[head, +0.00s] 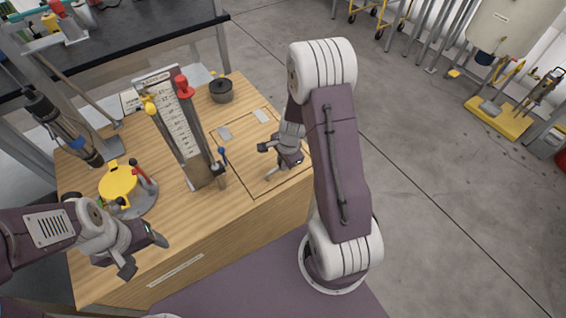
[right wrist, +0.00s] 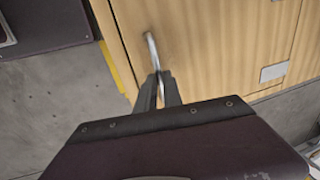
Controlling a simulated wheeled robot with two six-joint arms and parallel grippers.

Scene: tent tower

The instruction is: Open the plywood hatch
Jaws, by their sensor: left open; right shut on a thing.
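The plywood hatch (head: 248,158) is a panel outlined in the wooden worktop, with two metal hinge plates along its far edge. It looks flush with the top. Its silver bar handle (right wrist: 152,48) shows in the right wrist view, running down between my fingers. My right gripper (head: 270,163) is over the near right part of the hatch; in the right wrist view its fingers (right wrist: 159,92) are shut on the handle. In the head view the handle is hardly visible. My left gripper (head: 145,254) is open and empty over the near left edge of the worktop.
On the worktop (head: 234,189) stand a tall scale board (head: 178,122) with metal posts left of the hatch, a yellow round fixture (head: 118,186) and a dark pot (head: 220,91) behind. A dark bench (head: 130,40) stands beyond. Open floor (head: 430,150) lies to the right.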

